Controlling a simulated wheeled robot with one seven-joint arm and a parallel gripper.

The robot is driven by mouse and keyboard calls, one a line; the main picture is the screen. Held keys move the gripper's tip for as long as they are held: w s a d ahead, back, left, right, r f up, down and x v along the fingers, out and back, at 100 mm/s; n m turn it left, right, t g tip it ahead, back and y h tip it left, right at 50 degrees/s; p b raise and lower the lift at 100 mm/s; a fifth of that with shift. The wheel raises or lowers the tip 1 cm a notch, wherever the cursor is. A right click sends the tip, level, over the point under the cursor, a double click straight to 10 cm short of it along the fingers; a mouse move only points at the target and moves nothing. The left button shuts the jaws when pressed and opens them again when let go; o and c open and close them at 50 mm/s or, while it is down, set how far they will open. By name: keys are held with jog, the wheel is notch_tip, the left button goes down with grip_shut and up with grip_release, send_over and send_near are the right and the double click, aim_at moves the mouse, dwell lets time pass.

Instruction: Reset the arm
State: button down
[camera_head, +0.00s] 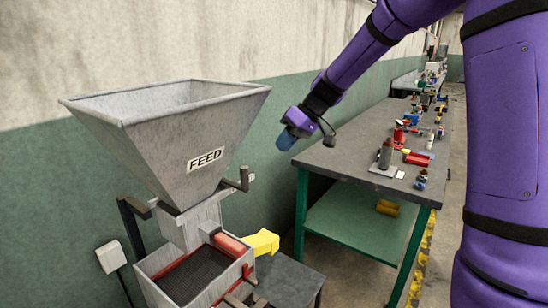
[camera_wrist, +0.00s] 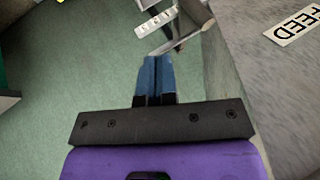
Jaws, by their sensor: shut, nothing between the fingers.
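My purple arm reaches in from the upper right in the head view. My gripper (camera_head: 287,139) has blue fingers and hangs in the air right of the feed hopper (camera_head: 190,135), left of the workbench. In the wrist view my gripper (camera_wrist: 157,60) shows its two blue fingers side by side and touching, with nothing between them. The hopper's grey metal side (camera_wrist: 270,90) fills the right of the wrist view, with part of its FEED label (camera_wrist: 292,26).
Below the hopper is a box with a dark mesh (camera_head: 195,275) and a yellow part (camera_head: 262,242) beside it. A dark-topped workbench (camera_head: 345,158) with green legs carries bottles, tools and small parts. A green and white wall (camera_head: 270,185) stands behind.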

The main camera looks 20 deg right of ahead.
jog(key=s+d+r+m+h, duration=0.1)
jog(key=s+r, duration=0.2)
jog(key=s, duration=0.3)
jog(key=s+r+m+t+h, duration=0.1)
jog(key=s+r+h, duration=0.1)
jog(key=s, duration=0.4)
jog(key=s+d+r+m+h, duration=0.1)
jog(key=s+r, duration=0.2)
jog(key=s, duration=0.2)
jog(key=s+d+m+t+h, duration=0.1)
jog(key=s+d, duration=0.1)
jog(key=s, duration=0.6)
jog(key=s+d+m+t+h, duration=0.1)
jog(key=s+d+m+h, duration=0.1)
jog(key=s, duration=0.6)
jog(key=shift+s+f+t, duration=0.3)
jog(key=shift+s+f, duration=0.05)
jog(key=shift+f, duration=0.1)
